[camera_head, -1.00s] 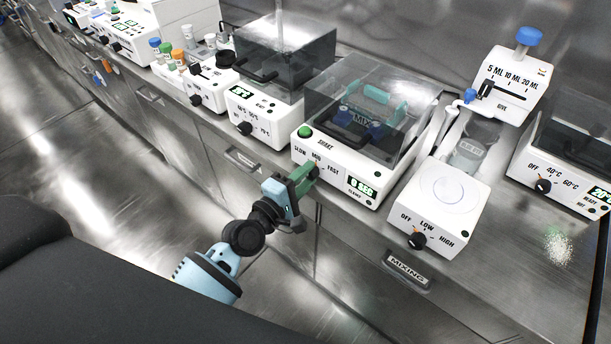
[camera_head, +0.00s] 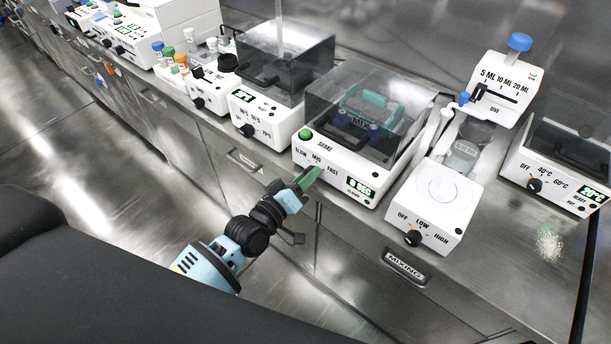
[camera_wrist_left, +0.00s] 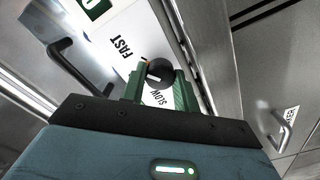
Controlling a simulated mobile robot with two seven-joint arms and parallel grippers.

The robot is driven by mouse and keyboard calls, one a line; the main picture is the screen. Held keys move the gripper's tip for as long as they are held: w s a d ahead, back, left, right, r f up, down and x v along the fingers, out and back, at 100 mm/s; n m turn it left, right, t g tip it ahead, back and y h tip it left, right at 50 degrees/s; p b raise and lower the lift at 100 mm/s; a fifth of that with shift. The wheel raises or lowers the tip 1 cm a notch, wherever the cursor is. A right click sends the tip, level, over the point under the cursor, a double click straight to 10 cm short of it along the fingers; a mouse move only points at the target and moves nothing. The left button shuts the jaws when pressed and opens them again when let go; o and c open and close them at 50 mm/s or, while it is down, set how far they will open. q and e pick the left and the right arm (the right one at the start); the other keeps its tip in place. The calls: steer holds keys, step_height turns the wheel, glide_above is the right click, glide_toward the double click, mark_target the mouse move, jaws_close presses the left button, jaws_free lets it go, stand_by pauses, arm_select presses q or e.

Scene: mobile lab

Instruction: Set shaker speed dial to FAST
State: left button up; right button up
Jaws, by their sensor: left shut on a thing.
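The shaker (camera_head: 345,165) is a white box with a clear lid on the counter. Its front panel reads SLOW, MID and FAST around the speed dial, beside a green-lit display (camera_head: 360,188). My left gripper (camera_head: 309,178) has its green fingers at the dial, and they hide it in the head view. In the left wrist view the round black dial (camera_wrist_left: 160,71) sits between the green fingers (camera_wrist_left: 160,85), which are shut on it. FAST shows to its upper left and SLOW below it. I cannot tell for certain which mark the dial points to. My right gripper is not in view.
A white device marked OFF, LOW, HIGH (camera_head: 430,215) stands right of the shaker. A lidded heater (camera_head: 265,112) stands to its left. Drawer handles, such as the one labelled MIXING (camera_head: 407,266), stick out below the counter edge. The floor at left is clear.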

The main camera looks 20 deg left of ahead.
arm_select(q)
steer(key=shift+m, duration=0.6)
steer(key=o, duration=1)
steer(key=shift+c, duration=0.2)
steer(key=shift+s, duration=0.1)
steer(key=v, duration=0.7)
steer(key=shift+s+a, duration=0.15)
steer(key=shift+s, duration=0.15)
